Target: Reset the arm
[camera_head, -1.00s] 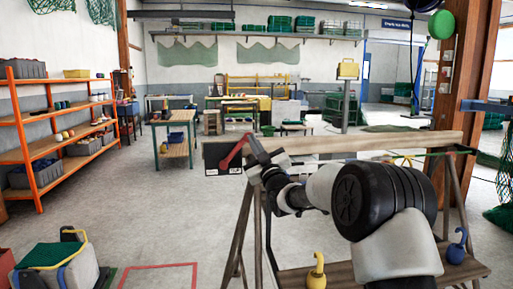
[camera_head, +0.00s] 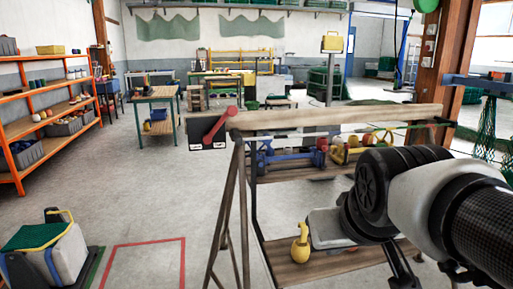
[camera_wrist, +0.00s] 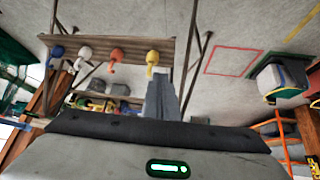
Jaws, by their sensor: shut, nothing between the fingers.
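My arm comes in from the right of the head view and bends down behind its black joint. Its pale end section is low over the wooden shelf of the trestle stand. In the wrist view, my gripper (camera_wrist: 163,92) shows as a grey pair of fingers held together, with nothing visible between them. The fingertips appear close to a yellow hooked piece (camera_wrist: 152,58) in that picture; I cannot tell whether they touch. The same yellow piece (camera_head: 300,243) stands on the shelf in the head view, left of my arm's end.
The trestle stand has a wooden top beam (camera_head: 340,116) and a lower shelf (camera_head: 290,272). A red lever (camera_head: 220,125) sits at the beam's left end. Orange (camera_wrist: 117,55), white (camera_wrist: 85,52) and blue (camera_wrist: 57,50) hooked pieces line the shelf.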

